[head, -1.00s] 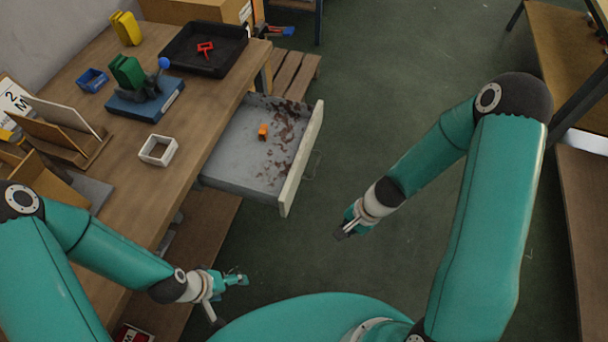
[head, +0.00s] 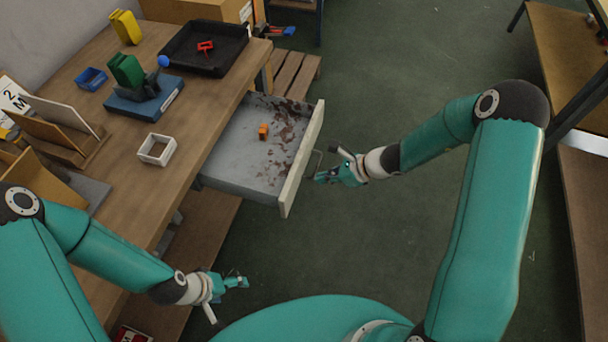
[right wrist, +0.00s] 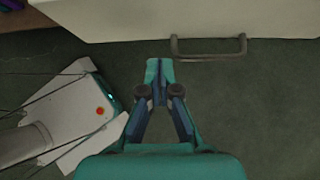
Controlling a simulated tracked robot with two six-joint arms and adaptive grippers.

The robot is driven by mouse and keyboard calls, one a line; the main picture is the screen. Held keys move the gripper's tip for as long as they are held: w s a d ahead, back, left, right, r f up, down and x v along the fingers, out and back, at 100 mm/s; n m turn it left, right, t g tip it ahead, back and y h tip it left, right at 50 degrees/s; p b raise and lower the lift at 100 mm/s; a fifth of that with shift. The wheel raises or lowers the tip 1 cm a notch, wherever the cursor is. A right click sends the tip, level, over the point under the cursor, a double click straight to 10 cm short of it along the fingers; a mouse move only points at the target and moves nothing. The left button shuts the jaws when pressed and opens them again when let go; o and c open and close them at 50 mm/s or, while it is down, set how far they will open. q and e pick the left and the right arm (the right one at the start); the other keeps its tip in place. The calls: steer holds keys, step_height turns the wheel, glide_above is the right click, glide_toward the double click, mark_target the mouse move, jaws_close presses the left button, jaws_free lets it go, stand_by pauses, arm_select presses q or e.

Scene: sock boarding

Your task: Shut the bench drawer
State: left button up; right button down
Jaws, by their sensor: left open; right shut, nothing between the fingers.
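The bench drawer (head: 238,160) stands pulled out from the wooden bench (head: 188,112), with a small orange block (head: 263,131) inside. Its pale front panel (head: 301,160) faces right; the panel also shows along the top of the right wrist view (right wrist: 180,18), with the grey bar handle (right wrist: 209,56) below it. My right gripper (head: 318,179) is shut and empty, just right of the drawer front, near the handle. In the right wrist view its fingertips (right wrist: 159,66) are left of the handle and apart from it. My left gripper (head: 246,282) is open and empty, below the drawer near the bench's front edge.
A pallet (head: 297,75) lies behind the drawer. Green floor (head: 400,60) is clear to the right.

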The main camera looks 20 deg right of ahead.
mark_target(299, 177)
steer(key=shift+w+a+f+p, duration=0.1)
steer(key=shift+w+a+p, duration=0.1)
steer(key=shift+w+a, duration=0.35)
steer(key=shift+w+a+f+p, duration=0.2)
steer(key=shift+w+a, duration=0.1)
steer(key=shift+a, duration=0.4)
steer(key=shift+w+a+f+p, duration=0.1)
steer(key=shift+w+a+p, duration=0.1)
steer(key=shift+w+a, duration=0.35)
steer(key=shift+s+a, duration=0.1)
steer(key=shift+s, duration=0.05)
